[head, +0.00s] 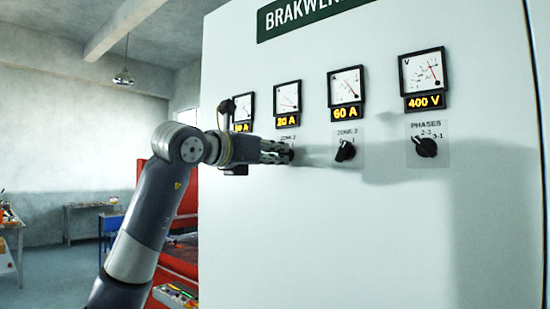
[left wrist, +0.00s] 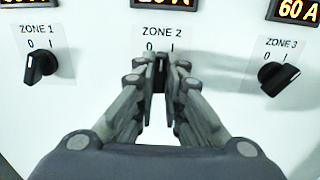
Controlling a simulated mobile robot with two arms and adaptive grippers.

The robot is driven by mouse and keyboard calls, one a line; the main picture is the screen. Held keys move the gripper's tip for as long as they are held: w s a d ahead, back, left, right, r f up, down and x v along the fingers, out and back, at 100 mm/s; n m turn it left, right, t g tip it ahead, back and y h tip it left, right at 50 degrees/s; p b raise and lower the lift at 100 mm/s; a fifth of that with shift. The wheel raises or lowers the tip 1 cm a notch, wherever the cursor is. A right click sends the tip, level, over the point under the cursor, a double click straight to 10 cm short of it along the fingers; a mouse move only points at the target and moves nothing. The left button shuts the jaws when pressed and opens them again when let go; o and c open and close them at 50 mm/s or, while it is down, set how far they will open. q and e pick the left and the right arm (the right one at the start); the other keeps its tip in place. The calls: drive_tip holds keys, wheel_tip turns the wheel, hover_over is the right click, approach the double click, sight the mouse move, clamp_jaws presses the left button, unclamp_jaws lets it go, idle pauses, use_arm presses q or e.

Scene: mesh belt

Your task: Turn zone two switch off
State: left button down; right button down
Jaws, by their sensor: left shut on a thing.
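The zone two switch is a black rotary knob (left wrist: 159,74) on the white cabinet front, under its "ZONE 2" label with 0 and I marks. My left gripper (left wrist: 159,88) is shut on this knob, one finger on each side. The fingers hide most of the knob, so I cannot tell exactly which mark it points to. In the head view my left gripper (head: 280,152) reaches the cabinet from the left, below the 20 A meter (head: 287,97). My right gripper is not in view.
The zone one knob (left wrist: 41,66) and zone three knob (left wrist: 278,79) sit on either side, clear of the fingers. A phases knob (head: 426,147) is farther right. Meters stand above the switches. The cabinet front (head: 370,240) below is bare.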

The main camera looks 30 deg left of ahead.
use_arm(q)
drive_tip(key=n+b, duration=0.1)
drive_tip(key=n, duration=0.4)
drive_tip(key=shift+n, duration=0.4)
drive_tip(key=shift+r+n, duration=0.1)
drive_tip(key=shift+n, duration=0.2)
drive_tip(key=c, duration=1.7)
unclamp_jaws()
drive_tip(key=s, duration=0.8)
drive_tip(key=s+a, duration=0.1)
drive_tip(key=s, duration=0.3)
